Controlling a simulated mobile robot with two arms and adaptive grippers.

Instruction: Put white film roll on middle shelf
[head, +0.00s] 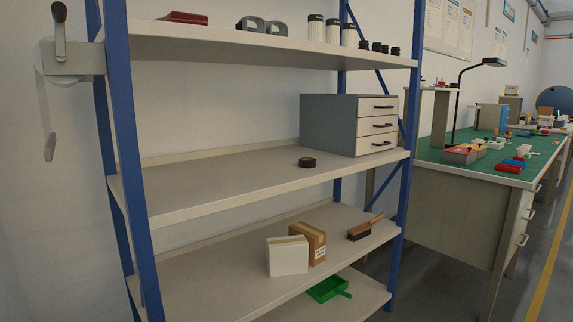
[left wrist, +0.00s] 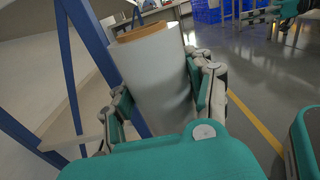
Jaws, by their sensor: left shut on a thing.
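The white film roll (left wrist: 155,80) shows in the left wrist view as a white cylinder with a brown core at its far end. My left gripper (left wrist: 160,98) is shut on it, with one finger on each side. The middle shelf (head: 230,183) of the blue-posted rack is in the head view. Its left and centre are bare. Neither gripper shows in the head view, and the roll is not seen there.
A dark tape roll (head: 307,162) and a grey drawer cabinet (head: 330,122) stand on the middle shelf's right half. Blue posts (head: 128,160) bound the rack. Boxes (head: 288,256) and a brush (head: 364,229) are on the shelf below. A green-topped workbench (head: 490,165) stands at right.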

